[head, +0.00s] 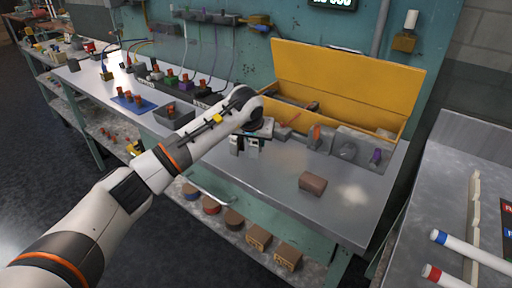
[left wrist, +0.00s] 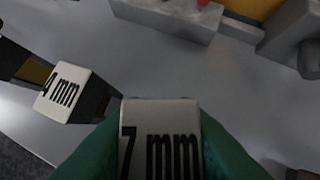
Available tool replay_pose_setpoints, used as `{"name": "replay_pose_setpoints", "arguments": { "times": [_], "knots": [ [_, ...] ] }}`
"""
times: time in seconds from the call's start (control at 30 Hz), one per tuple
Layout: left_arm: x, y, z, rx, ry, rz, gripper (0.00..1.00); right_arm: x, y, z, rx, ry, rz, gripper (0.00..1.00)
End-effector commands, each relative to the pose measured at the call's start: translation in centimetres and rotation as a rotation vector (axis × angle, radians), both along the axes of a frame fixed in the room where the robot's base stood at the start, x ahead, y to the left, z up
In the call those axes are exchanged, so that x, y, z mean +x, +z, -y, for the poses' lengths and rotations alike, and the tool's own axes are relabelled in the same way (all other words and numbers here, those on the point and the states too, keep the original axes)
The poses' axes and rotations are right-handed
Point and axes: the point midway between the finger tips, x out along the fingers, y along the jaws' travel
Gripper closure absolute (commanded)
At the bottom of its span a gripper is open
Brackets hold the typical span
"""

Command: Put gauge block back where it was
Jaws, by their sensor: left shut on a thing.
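My left gripper (head: 245,146) is over the grey bench top, near the front of the yellow box. In the left wrist view its green fingers are shut on a gauge block (left wrist: 160,140) with a white face marked "7 mm". A second gauge block (left wrist: 62,92), marked "4 mm", is to the left of the held one and apart from it. In the head view the gripper mostly hides the held block. I cannot tell whether the held block touches the bench. My right gripper is not in view.
An open yellow box (head: 345,82) stands at the back of the bench, with grey tools in front of it. A brown block (head: 312,183) lies on the bench (head: 270,183) to the right. A dark bin (head: 174,115) is to the left. The bench's front right is mostly clear.

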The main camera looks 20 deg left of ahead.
Motion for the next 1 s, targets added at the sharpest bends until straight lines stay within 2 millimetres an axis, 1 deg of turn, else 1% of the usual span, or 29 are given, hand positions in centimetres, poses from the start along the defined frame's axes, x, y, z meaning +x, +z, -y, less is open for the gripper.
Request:
{"name": "replay_pose_setpoints", "arguments": {
  "times": [0.03,0.1,0.2,0.4,0.53,0.57,0.6,0.67,0.7,0.93,1.0],
  "knots": [
    [-0.1,-0.9,0.1,0.0,0.0,-0.004,1.0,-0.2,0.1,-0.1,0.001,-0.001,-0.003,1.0],
    [-0.1,-2.0,0.1,-0.002,0.0,-0.005,1.0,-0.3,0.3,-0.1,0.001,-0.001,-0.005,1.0],
    [0.0,-2.8,0.0,-0.001,0.0,-0.002,1.0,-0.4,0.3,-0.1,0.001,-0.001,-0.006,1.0],
    [0.0,-2.8,0.0,0.0,0.0,0.0,1.0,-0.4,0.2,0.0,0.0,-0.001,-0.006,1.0],
    [0.0,-3.2,0.0,0.001,0.0,0.001,1.0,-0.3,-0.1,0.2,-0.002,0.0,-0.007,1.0],
    [0.0,-3.1,0.0,0.001,0.0,0.0,0.7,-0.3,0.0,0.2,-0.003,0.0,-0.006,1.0],
    [0.0,-3.1,0.0,0.0,0.0,0.0,0.63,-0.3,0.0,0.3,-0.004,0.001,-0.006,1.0],
    [0.0,-3.1,0.0,0.0,0.0,0.0,0.53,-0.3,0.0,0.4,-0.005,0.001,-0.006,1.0],
    [0.0,-3.1,0.0,0.0,0.0,0.0,0.51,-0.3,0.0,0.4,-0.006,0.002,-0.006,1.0],
    [0.0,-3.0,0.0,0.0,0.0,-0.001,0.51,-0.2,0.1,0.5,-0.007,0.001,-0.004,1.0],
    [0.0,-2.7,0.0,0.0,0.0,-0.001,0.51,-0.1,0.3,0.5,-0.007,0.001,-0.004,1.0]
  ]
}}
